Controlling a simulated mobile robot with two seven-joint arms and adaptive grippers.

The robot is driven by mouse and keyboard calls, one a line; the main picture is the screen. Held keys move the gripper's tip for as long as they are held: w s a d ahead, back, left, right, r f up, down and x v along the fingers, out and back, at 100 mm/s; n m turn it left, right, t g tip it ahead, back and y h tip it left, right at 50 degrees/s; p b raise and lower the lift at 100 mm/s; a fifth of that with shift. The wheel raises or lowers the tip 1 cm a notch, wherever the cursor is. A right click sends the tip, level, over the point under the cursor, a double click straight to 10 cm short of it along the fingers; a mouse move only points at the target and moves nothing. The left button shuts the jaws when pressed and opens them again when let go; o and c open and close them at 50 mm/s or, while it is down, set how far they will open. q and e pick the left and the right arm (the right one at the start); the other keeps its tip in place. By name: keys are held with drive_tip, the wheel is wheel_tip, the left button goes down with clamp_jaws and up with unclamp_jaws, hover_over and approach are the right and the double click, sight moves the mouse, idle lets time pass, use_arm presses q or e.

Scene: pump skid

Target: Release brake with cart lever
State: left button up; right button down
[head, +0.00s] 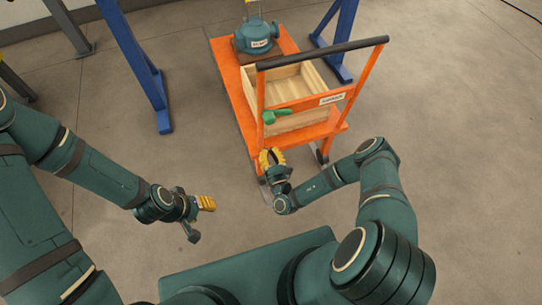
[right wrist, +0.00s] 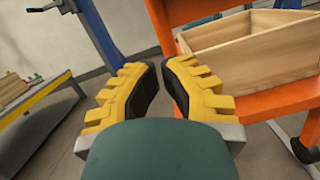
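The orange cart (head: 238,88) stands ahead of me with a dark push handle bar (head: 325,53) on two orange uprights. A green lever (head: 276,117) sticks out on the cart's near side, by the left upright and in front of the wooden crate. My right gripper (head: 271,157) is below the lever, close to the cart's near lower edge, and apart from the lever. In the right wrist view its yellow fingers (right wrist: 161,72) have a narrow gap with nothing between them; the lever does not show there. My left gripper (head: 204,203) hangs over bare floor; its opening is unclear.
The wooden crate (head: 290,124) and a blue-green pump (head: 257,37) sit on the cart. Blue steel legs (head: 150,88) stand left of the cart, with another (head: 338,35) behind its right side. The floor on the right is clear.

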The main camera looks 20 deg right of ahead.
drive_tip(key=w+r, duration=0.1)
drive_tip(key=w, duration=0.1)
drive_tip(key=w+r, duration=0.1)
drive_tip(key=w, duration=0.1)
drive_tip(key=w+r, duration=0.2)
drive_tip(key=shift+d+b, duration=0.3)
use_arm(q)
drive_tip(key=shift+w+f, duration=0.15)
drive_tip(key=shift+f, duration=0.3)
use_arm(e)
drive_tip(key=shift+d+r, duration=0.1)
drive_tip(key=shift+r, duration=0.4)
use_arm(q)
drive_tip(key=shift+r, duration=0.1)
drive_tip(key=shift+a+r+p, duration=0.3)
drive_tip(key=shift+a+p, duration=0.1)
drive_tip(key=shift+a, duration=0.3)
use_arm(e)
drive_tip(key=shift+r+m, duration=0.35)
drive_tip(key=shift+m, duration=0.15)
